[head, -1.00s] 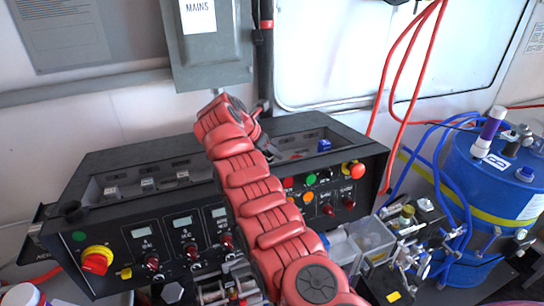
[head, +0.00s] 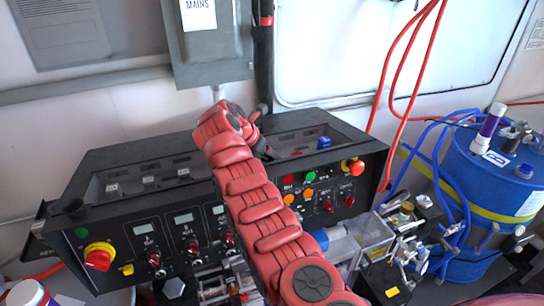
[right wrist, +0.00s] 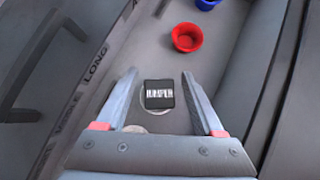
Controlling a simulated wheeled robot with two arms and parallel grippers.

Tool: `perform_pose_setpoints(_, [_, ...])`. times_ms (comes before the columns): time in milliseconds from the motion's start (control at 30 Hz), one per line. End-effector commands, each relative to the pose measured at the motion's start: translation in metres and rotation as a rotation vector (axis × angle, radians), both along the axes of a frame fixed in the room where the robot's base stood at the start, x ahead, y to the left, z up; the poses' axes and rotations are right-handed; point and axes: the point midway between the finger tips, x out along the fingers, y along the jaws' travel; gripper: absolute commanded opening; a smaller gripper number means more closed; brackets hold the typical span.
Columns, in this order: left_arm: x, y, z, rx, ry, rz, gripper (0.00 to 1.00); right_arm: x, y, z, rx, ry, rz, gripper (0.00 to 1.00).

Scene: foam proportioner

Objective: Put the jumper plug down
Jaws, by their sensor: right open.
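The jumper plug (right wrist: 159,95) is a small black block with a white printed label. In the right wrist view it lies on the grey floor of a recess, over a pale round mark. My right gripper (right wrist: 159,76) is open, with one finger on each side of the plug and a visible gap to both. In the head view my red right arm reaches over the black console (head: 110,215) into its top recess. The arm hides the plug and most of the gripper there. My left gripper is not in view.
A red cup-like cap (right wrist: 187,37) and a blue one (right wrist: 207,3) stand in the same recess, beyond the fingers. Recess walls rise on both sides. A blue drum (head: 495,180) with hoses stands at the right, and clear containers and fittings sit in front of it.

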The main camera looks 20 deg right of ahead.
Motion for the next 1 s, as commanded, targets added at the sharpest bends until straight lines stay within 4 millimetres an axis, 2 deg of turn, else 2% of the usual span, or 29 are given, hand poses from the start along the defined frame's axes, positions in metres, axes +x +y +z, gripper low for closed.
perform_pose_setpoints(100, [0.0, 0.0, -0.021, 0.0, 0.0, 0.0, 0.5, -0.004, 0.014, 0.013, 0.002, -0.009, 0.003, 0.69])
perform_pose_setpoints(300, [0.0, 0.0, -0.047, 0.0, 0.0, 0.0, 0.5, -0.018, 0.039, 0.046, -0.001, -0.003, 0.002, 0.69])
perform_pose_setpoints(467, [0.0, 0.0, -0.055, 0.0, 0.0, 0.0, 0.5, -0.023, 0.05, 0.064, -0.001, -0.001, 0.001, 0.69])
perform_pose_setpoints(567, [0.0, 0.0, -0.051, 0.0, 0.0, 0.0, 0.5, -0.026, 0.058, 0.077, 0.0, -0.002, 0.003, 0.69])
perform_pose_setpoints(1000, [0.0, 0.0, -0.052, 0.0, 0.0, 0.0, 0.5, -0.029, 0.064, 0.084, 0.0, -0.001, 0.001, 0.69])
